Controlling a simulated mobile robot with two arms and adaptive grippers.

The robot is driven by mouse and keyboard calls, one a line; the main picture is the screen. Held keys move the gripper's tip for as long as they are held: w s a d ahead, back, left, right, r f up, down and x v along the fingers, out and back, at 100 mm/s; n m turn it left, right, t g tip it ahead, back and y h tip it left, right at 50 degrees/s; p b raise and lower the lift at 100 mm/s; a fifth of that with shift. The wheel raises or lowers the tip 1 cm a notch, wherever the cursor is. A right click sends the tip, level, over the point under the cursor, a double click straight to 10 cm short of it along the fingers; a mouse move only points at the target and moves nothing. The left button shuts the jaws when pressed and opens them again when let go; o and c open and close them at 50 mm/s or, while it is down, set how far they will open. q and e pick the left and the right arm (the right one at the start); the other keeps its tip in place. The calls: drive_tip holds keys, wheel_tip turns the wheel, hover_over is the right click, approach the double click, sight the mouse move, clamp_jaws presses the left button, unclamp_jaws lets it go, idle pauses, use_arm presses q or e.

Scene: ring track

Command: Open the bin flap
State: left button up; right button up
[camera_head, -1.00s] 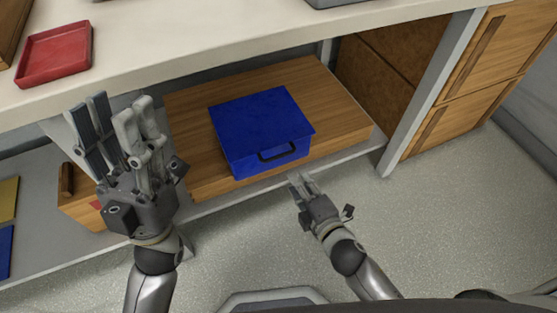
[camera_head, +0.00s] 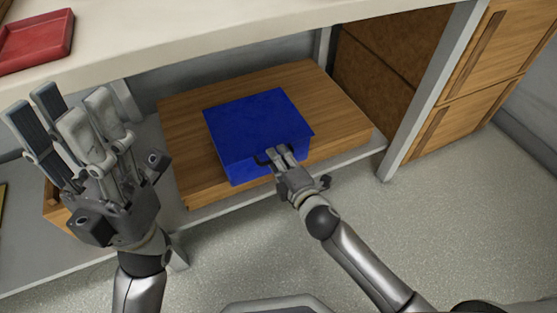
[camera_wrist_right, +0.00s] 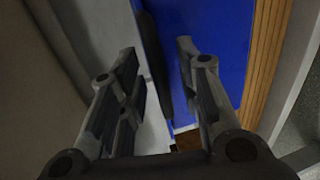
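The blue bin (camera_head: 258,118) sits on a wooden board on the low shelf, its flap down and its front facing me. A dark handle (camera_head: 262,158) is on its front, partly hidden by my right gripper. My right gripper (camera_head: 284,152) is at the handle. In the right wrist view its two fingers (camera_wrist_right: 157,52) are apart, with the dark handle (camera_wrist_right: 153,62) between them and the blue front (camera_wrist_right: 208,45) beyond. I cannot tell whether either finger touches the handle. My left gripper (camera_head: 62,112) is open and empty, away from the bin at the left.
The wooden board (camera_head: 345,115) extends around the bin. The white counter (camera_head: 200,40) overhangs the shelf, with a red tray (camera_head: 38,40) at its left. A grey post (camera_head: 432,95) and wooden drawers (camera_head: 465,85) stand at the right. The floor (camera_head: 440,230) in front is clear.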

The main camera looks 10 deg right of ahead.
drive_tip(key=shift+w+a, duration=0.1)
drive_tip(key=shift+w, duration=0.25)
clamp_jaws()
